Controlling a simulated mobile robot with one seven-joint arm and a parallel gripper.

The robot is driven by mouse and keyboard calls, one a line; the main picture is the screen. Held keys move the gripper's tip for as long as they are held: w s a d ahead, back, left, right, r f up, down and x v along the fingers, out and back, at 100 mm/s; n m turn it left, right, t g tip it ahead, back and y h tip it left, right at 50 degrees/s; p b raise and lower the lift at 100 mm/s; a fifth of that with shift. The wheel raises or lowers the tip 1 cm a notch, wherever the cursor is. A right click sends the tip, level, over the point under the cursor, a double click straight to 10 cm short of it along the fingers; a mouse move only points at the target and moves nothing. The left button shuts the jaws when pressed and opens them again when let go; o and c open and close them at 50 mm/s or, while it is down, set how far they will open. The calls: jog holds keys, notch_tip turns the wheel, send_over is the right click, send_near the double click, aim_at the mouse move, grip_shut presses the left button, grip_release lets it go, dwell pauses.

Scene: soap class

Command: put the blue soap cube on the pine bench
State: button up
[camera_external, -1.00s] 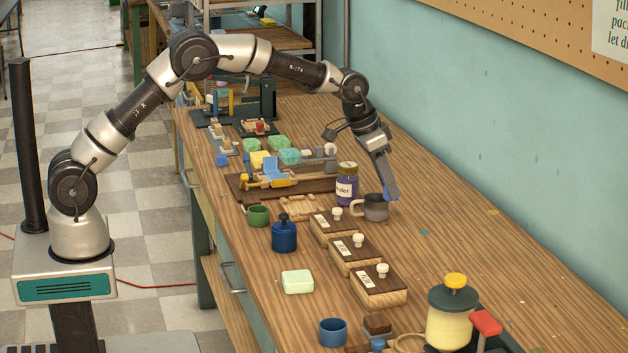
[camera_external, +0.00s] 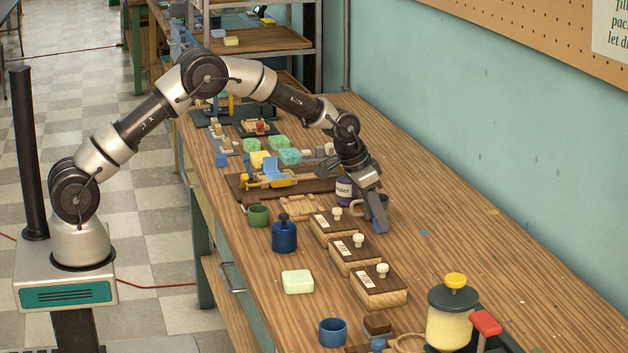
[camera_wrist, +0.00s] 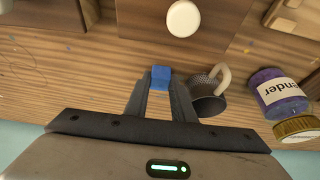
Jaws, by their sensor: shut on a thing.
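The blue soap cube (camera_external: 379,227) is between the fingertips of my gripper (camera_external: 377,219), low over the wooden bench top (camera_external: 460,235). In the wrist view the cube (camera_wrist: 160,74) shows at the tips of both fingers, with wood grain around it. My gripper (camera_wrist: 160,88) is shut on it. I cannot tell whether the cube touches the bench. The bench top beneath is brown striped wood, which I take to be the pine bench.
Lidded wooden boxes with white knobs (camera_external: 354,255) line the near side. A yellow-topped container (camera_external: 450,315) stands in front. The bench toward the wall is mostly clear.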

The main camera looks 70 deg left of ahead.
jog(key=shift+f, duration=0.15)
jog(key=o, duration=1)
